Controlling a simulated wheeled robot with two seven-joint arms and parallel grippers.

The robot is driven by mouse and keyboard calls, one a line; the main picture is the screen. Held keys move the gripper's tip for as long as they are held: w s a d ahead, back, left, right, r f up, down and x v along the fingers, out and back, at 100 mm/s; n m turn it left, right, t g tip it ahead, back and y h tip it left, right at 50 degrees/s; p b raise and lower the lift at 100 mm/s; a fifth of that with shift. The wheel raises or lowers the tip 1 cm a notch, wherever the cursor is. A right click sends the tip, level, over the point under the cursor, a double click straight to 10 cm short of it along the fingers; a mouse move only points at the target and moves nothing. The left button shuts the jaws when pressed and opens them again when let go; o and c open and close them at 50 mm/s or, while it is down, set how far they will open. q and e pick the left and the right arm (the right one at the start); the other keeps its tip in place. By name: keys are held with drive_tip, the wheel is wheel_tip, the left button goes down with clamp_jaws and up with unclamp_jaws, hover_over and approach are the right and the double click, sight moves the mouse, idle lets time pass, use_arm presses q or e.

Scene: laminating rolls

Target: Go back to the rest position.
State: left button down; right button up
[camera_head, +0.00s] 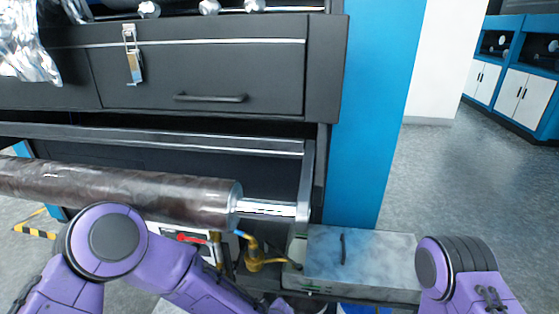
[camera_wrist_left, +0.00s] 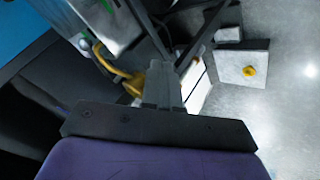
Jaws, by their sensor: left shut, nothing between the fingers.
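My left arm comes in from the lower left in the head view, purple with a dark joint, and runs to the bottom edge. In the left wrist view my left gripper (camera_wrist_left: 165,85) has its fingers together and empty. It is near a brass-yellow fitting (camera_wrist_left: 125,75), which also shows in the head view (camera_head: 257,255). My right arm is a purple link at the lower right of the head view; its gripper is outside the frame.
A dark laminating roll (camera_head: 120,193) lies across the black machine (camera_head: 215,75), above my left arm. A grey metal box (camera_head: 375,262) stands between my arms. A white box with a yellow button (camera_wrist_left: 242,62) sits near the gripper. Open floor (camera_head: 450,185) lies right of the blue column (camera_head: 372,110).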

use_arm(q)
drive_tip(key=s+a+f+m+g+y+p, duration=0.2)
drive_tip(key=s+a+g+p, duration=0.3)
drive_tip(key=s+a, duration=2.2)
drive_tip(key=a+y+p, duration=0.1)
drive_tip(key=a+p, duration=0.1)
drive_tip(key=p, duration=0.1)
drive_tip(key=shift+f+y, duration=0.15)
drive_tip(key=shift+y, duration=0.15)
drive_tip(key=shift+w, duration=0.1)
